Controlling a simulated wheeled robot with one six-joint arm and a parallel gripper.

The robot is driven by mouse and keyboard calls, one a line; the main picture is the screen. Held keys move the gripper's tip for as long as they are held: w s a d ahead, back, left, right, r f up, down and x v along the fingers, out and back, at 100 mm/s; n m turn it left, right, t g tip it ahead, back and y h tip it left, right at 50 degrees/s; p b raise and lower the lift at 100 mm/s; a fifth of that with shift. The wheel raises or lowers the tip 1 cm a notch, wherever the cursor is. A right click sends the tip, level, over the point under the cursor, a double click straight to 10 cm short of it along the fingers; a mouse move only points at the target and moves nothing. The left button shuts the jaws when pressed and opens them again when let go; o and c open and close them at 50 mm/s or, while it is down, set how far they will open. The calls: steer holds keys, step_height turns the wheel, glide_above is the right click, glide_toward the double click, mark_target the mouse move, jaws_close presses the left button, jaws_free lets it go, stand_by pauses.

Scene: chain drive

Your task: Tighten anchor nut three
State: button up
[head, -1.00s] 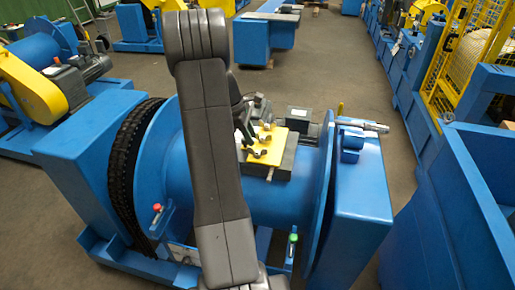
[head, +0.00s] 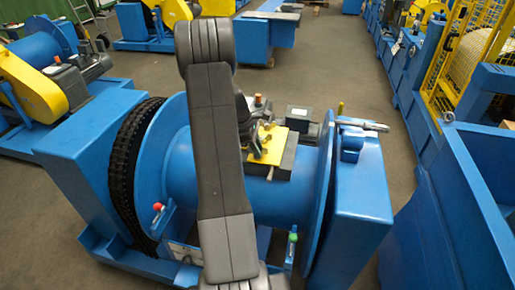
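My gripper (head: 256,148) is at the yellow plate (head: 278,143) on top of the blue drum (head: 262,200), at the plate's left side. My own arm covers part of it, and I cannot tell whether its fingers are open or shut, or whether they touch anything. Small dark fittings show by the plate, but I cannot make out the anchor nuts or tell which is number three. A silver, bar-shaped tool (head: 362,125) lies on top of the blue housing at the right.
A black chain (head: 122,165) wraps the drum's left end. A red-topped lever (head: 158,208) and a green-topped lever (head: 292,240) stand at the front. A small dark box with a screen (head: 299,117) is behind the plate. Open floor lies behind the machine.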

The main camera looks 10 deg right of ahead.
steer(key=shift+m, duration=0.6)
steer(key=o, duration=0.6)
steer(key=shift+o, duration=0.2)
steer(key=v, duration=1.4)
steer(key=shift+w, duration=0.25)
steer(key=shift+f, duration=0.1)
steer(key=shift+d, duration=0.1)
